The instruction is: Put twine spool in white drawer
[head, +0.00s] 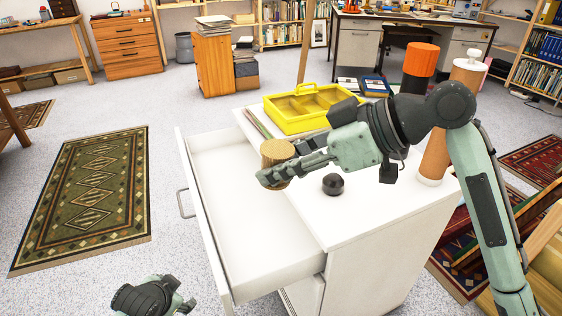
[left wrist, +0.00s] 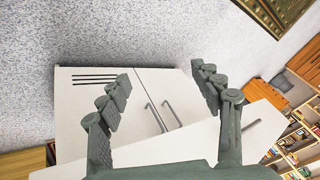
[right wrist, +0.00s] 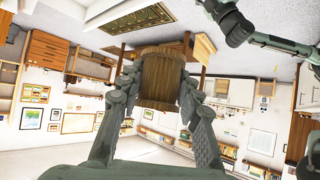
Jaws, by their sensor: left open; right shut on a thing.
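The twine spool (head: 276,152) is tan with a wooden look. My right gripper (head: 272,176) is shut on it, and holds it near the cabinet top's left edge, by the open drawer. In the right wrist view the spool (right wrist: 160,78) sits between both fingers. The white drawer (head: 230,175) is pulled out to the left of the white cabinet, and its visible inside looks empty. My left gripper (head: 165,295) is low at the bottom of the head view, left of the drawer. In the left wrist view its fingers (left wrist: 165,95) are wide apart with nothing between them.
On the cabinet top (head: 345,210) are a yellow tray (head: 305,108), a small black knob-like object (head: 333,184), an orange-lidded black jar (head: 420,65) and a tall brown cylinder (head: 436,150). A green rug (head: 90,195) lies on open floor at left.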

